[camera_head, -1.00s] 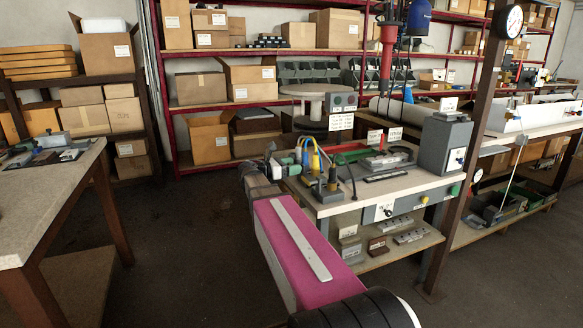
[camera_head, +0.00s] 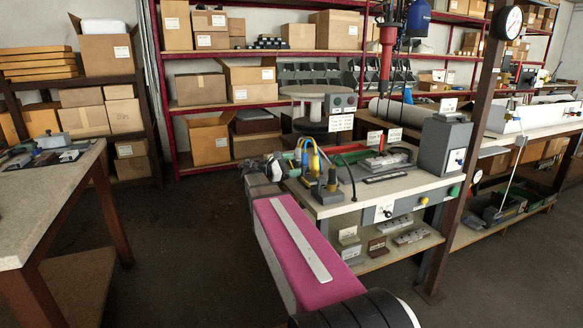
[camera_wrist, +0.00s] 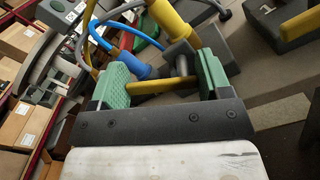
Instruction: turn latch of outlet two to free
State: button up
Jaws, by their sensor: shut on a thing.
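In the wrist view, my gripper (camera_wrist: 158,82) has its two green pads on either end of a yellow latch bar (camera_wrist: 160,86) and is shut on it. The bar spans the gap between the pads. Behind it is a dark grey outlet body with a blue plug (camera_wrist: 129,65) and a yellow plug (camera_wrist: 172,18) close by. The gripped outlet's number is hidden. Another dark grey block, marked 1 (camera_wrist: 266,9), stands at the right with a yellow bar. In the head view, the yellow plug (camera_head: 315,160) shows at the bench's left end; my wrist partly covers the area.
The bench (camera_head: 345,203) holds a red-and-green tray (camera_head: 374,150) and a grey box (camera_head: 444,147) at the right. Cables loop close above the outlets. A steel post (camera_head: 465,190) stands at the bench's right. Open floor lies to the left.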

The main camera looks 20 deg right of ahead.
jog(key=m, duration=0.2)
jog(key=s+m, duration=0.1)
jog(key=m, duration=0.3)
jog(key=shift+s+r, duration=0.15)
jog(key=shift+r, duration=0.1)
jog(key=m, duration=0.3)
jog(key=s+m, duration=0.1)
jog(key=m, duration=0.1)
jog(key=shift+m, duration=0.4)
jog(key=shift+f, duration=0.1)
jog(key=o, duration=0.9)
jog(key=a, duration=1)
jog(key=shift+s+a, duration=0.2)
jog(key=shift+a, duration=0.2)
